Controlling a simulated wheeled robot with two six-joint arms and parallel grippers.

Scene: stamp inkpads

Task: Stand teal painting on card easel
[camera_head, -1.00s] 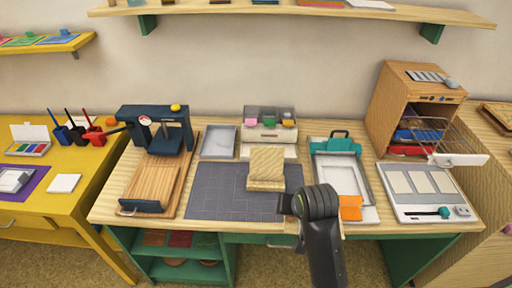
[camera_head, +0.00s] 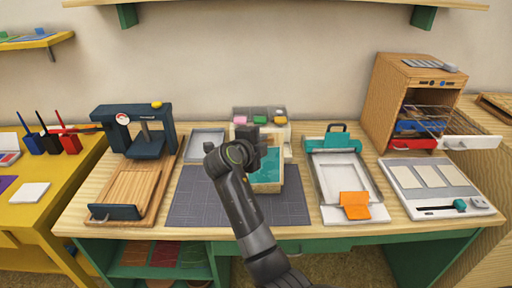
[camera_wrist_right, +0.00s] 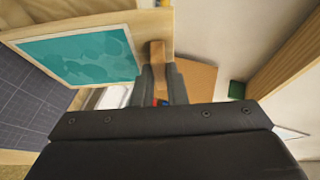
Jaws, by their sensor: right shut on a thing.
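The teal painting (camera_head: 268,165), a teal sheet with a pale border, leans upright against the card easel (camera_head: 267,187), a pale wooden stand on the grey mat. The painting also shows in the right wrist view (camera_wrist_right: 80,55), with the easel's wooden board (camera_wrist_right: 85,12) around it. The exact contact is partly hidden. My left gripper is not in view.
The grey mat (camera_head: 205,205) has free room left of the easel. A box with coloured pads (camera_head: 275,118) stands close behind. A dark press (camera_head: 145,125) is at the left; a teal-clamped tray (camera_head: 335,180) is at the right.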

